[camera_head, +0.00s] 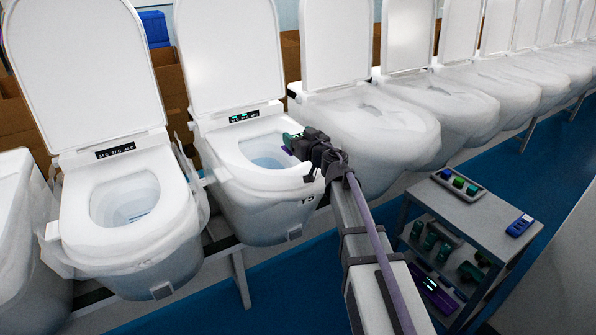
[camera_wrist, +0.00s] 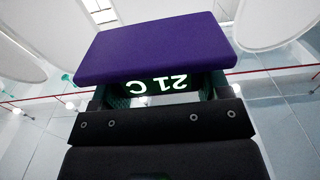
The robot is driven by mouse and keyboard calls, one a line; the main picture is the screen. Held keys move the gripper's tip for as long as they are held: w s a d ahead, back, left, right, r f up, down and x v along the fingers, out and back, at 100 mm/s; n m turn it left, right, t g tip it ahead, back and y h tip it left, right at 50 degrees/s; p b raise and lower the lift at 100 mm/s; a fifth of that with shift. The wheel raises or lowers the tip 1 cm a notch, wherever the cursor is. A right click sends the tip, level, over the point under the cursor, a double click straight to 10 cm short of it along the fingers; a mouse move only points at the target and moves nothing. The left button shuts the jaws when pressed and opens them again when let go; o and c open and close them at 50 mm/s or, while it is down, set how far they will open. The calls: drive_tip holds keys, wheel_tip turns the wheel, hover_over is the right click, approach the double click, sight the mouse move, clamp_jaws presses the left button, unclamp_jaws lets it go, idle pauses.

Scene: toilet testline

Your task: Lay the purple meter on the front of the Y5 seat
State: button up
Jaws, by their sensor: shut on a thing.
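The purple meter (camera_wrist: 155,47) is held in my gripper (camera_wrist: 160,88). In the wrist view its purple face fills the upper middle, and a dark display with green-white "21 C" shows upside down below it. In the head view my gripper (camera_head: 298,146) is over the right part of the second toilet's seat, and only a small purple part of the meter (camera_head: 287,150) shows. This toilet's label (camera_head: 307,201) looks like Y5. The seat (camera_head: 270,180) has its lid raised and its bowl open. Whether the meter touches the seat I cannot tell.
A toilet with a bagged bowl (camera_head: 130,205) stands left. More wrapped toilets (camera_head: 375,135) run off to the right. A grey cart (camera_head: 470,208) at the lower right carries a blue meter (camera_head: 520,226) and a tray of coloured pieces (camera_head: 458,185). Blue floor (camera_head: 300,270) lies in front.

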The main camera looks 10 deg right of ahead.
sight(299, 173)
wheel_tip(299, 173, down, 10)
drive_tip(key=b, duration=0.8)
drive_tip(key=shift+r, duration=0.5)
drive_tip(key=shift+f, duration=0.25)
drive_tip(key=o, duration=1)
drive_tip(key=shift+r, duration=0.1)
drive_tip(key=shift+r+p, duration=0.3)
drive_tip(key=shift+p, duration=0.1)
drive_tip(key=v, duration=1.2)
drive_tip(key=shift+f, duration=0.15)
